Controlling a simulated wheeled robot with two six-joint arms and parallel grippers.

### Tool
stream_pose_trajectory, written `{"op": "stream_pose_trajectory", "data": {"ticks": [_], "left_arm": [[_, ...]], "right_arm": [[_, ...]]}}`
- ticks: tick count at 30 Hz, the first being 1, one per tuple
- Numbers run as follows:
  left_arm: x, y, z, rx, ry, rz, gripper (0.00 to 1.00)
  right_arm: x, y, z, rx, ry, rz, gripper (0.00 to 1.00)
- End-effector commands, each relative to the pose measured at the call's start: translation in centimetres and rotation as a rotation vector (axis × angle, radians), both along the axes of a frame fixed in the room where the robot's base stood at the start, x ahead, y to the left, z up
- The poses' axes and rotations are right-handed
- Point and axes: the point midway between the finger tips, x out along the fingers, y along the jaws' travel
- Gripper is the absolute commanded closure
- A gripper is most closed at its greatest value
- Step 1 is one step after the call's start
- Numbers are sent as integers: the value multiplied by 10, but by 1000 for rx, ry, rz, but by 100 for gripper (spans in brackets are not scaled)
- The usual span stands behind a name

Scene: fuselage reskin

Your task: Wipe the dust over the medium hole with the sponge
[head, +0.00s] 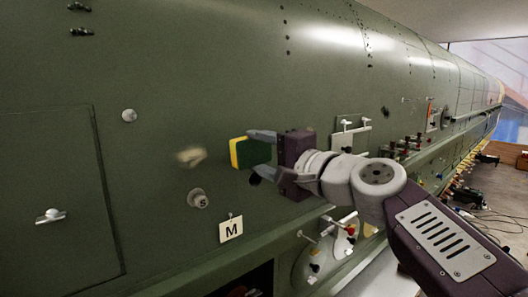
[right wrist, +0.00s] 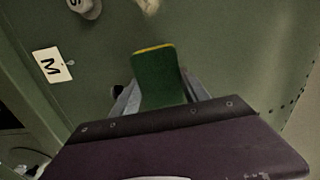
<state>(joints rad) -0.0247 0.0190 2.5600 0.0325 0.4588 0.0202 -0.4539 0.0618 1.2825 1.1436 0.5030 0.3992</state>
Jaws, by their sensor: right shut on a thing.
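My right gripper (head: 262,158) is shut on a green and yellow sponge (head: 240,153), its yellow face toward the left. The sponge is close to the green fuselage skin; I cannot tell if it touches. The sponge (right wrist: 158,80) also shows between the fingers in the right wrist view. A pale dust smudge (head: 191,157) is on the skin just left of the sponge, apart from it. My left gripper is not in view.
A grey knob marked "S" (head: 198,199) sticks out below the smudge. A panel with a latch (head: 50,216) is at the left. Brackets (head: 349,134) and several coloured fittings line the fuselage to the right. A ledge runs along below.

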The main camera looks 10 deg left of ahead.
Motion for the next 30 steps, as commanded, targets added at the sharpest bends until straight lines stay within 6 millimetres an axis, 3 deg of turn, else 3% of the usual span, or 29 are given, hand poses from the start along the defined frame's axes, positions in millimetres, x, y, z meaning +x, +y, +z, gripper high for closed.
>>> {"op": "stream_pose_trajectory", "data": {"ticks": [30], "left_arm": [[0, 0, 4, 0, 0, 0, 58]], "right_arm": [[7, 9, 0, 0, 0, 1, 79]]}}
